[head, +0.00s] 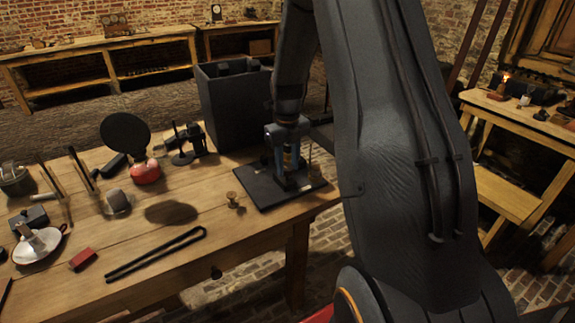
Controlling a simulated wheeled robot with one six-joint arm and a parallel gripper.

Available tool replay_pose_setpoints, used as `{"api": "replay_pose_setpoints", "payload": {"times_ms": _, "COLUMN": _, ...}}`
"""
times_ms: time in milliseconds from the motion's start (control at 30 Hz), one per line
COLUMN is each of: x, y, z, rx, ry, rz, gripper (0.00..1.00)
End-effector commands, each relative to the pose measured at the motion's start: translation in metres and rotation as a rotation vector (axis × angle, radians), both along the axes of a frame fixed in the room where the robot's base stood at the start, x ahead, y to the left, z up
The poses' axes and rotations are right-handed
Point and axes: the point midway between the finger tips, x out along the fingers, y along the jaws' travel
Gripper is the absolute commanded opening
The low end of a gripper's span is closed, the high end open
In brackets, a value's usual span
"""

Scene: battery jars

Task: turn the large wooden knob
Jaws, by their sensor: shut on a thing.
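My gripper (288,176) points straight down over a flat black board (258,190) at the right end of the wooden table. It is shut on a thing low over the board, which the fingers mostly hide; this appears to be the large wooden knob. A little tan shows between the fingers. A smaller tan, turned wooden piece (233,201) stands apart on the table, just left of the board's front corner. Another small upright post (314,170) shows at the board's right side.
A tall dark box (228,105) stands close behind the board. A black tong-like tool (157,253), a red block (83,259), a red-based round dark disc (145,172) and a white dish (38,246) lie to the left. The table's right edge (318,208) is close.

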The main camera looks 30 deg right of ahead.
Motion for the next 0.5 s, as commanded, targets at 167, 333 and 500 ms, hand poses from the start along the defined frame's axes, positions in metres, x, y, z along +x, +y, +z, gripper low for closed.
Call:
{"api": "replay_pose_setpoints", "payload": {"times_ms": 167, "x": 0.0021, "y": -0.0012, "z": 0.002, "rx": -0.003, "ry": -0.006, "rz": -0.107, "gripper": 0.11}}
{"api": "replay_pose_setpoints", "payload": {"times_ms": 333, "x": 0.0021, "y": -0.0011, "z": 0.002, "rx": -0.002, "ry": -0.006, "rz": -0.173, "gripper": 0.11}}
{"api": "replay_pose_setpoints", "payload": {"times_ms": 500, "x": 0.0021, "y": -0.0011, "z": 0.002, "rx": -0.002, "ry": -0.006, "rz": -0.207, "gripper": 0.11}}
